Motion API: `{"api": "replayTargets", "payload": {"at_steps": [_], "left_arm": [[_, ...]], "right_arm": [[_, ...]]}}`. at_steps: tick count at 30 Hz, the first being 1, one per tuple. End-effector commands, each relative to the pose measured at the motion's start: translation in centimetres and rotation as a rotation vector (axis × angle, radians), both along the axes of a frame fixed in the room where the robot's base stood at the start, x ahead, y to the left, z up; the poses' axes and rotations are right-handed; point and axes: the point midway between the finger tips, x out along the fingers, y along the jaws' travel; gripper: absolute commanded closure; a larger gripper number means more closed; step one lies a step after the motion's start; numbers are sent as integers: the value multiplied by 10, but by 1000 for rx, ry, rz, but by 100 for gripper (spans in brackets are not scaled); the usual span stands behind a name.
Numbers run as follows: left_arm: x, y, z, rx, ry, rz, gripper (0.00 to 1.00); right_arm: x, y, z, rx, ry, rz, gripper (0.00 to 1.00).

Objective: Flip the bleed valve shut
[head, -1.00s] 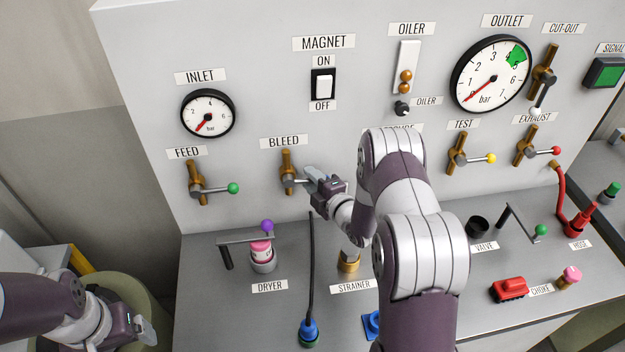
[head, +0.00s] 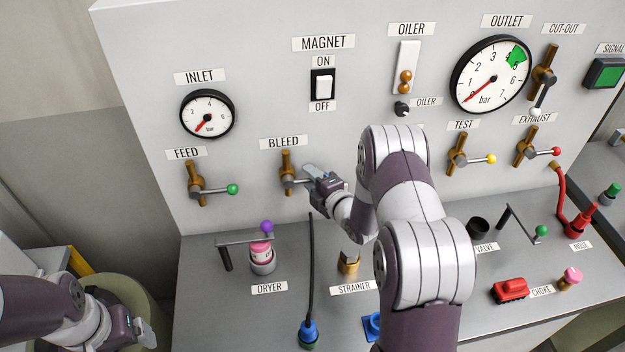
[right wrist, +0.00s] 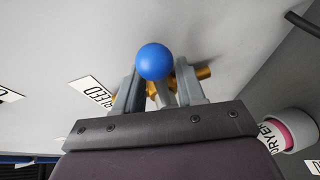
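The bleed valve (head: 286,168) is a brass body on the grey panel under the BLEED label, with its lever pointing right, across the upright brass pipe. In the right wrist view the lever ends in a blue ball knob (right wrist: 154,62); in the head view my gripper hides that knob. My right gripper (head: 313,173) is at the lever's end. In the right wrist view its two fingers (right wrist: 157,82) stand apart, one on each side of the knob and lever, with gaps visible beside the lever. My left gripper (head: 143,332) is low at the left, away from the panel; its finger opening is unclear.
The feed valve (head: 196,187) with a green knob is left of the bleed valve. The magnet switch (head: 323,86) is above. The dryer (head: 262,256) and a black hose (head: 312,270) stand below on the ledge. My right arm covers the panel's middle.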

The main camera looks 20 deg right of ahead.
Motion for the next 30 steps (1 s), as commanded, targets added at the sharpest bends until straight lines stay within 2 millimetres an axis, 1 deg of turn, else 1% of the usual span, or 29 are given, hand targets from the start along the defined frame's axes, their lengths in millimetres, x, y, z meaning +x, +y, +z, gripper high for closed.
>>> {"api": "replayTargets", "payload": {"at_steps": [2,5,8,15,18,21,25,30], "left_arm": [[0,0,-1,0,0,0,17],[0,0,-6,0,0,0,17],[0,0,-14,0,0,0,17],[0,0,-35,0,0,0,17],[0,0,-40,0,0,0,17],[0,0,-43,0,0,0,17],[0,0,-44,0,0,0,17],[0,0,-43,0,0,0,17]], "right_arm": [[-1,0,0,0,0,0,61],[-9,-2,0,0,0,-1,61],[-27,-5,2,1,-2,-3,61],[-83,-14,12,-2,-2,-5,61],[-101,-15,16,-1,-2,-4,61],[-114,-18,20,0,-1,-3,61],[-123,-18,23,0,0,-1,61],[-124,-18,24,0,0,0,61]]}}
